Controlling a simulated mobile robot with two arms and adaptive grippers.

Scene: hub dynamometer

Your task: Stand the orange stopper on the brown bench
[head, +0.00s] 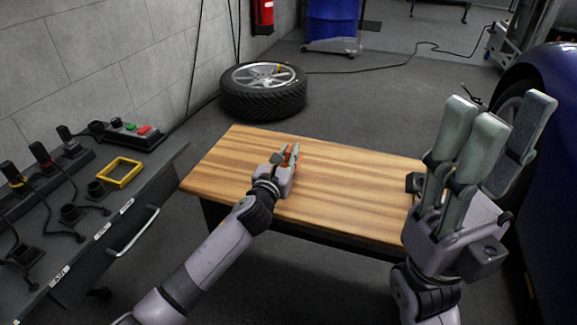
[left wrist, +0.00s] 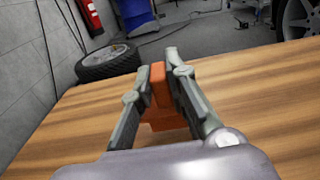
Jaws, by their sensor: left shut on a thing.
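The brown bench (head: 335,180) is a wooden-topped table in the middle of the head view. My left gripper (head: 291,152) is low over its top, left of the middle. It is shut on the orange stopper (left wrist: 158,88), which shows between its two fingers in the left wrist view. The stopper has a narrow upright part and a wider lower part, and looks upright at or very near the bench top; I cannot tell whether it touches. In the head view the fingers hide most of it. My right gripper (head: 490,135) is raised at the right, its fingers apart and empty.
A dark workbench with a yellow frame (head: 119,172), cables and a button box (head: 133,134) stands at the left. A tyre (head: 263,90) lies on the floor behind the brown bench. A blue car (head: 545,120) is at the right. Most of the bench top is clear.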

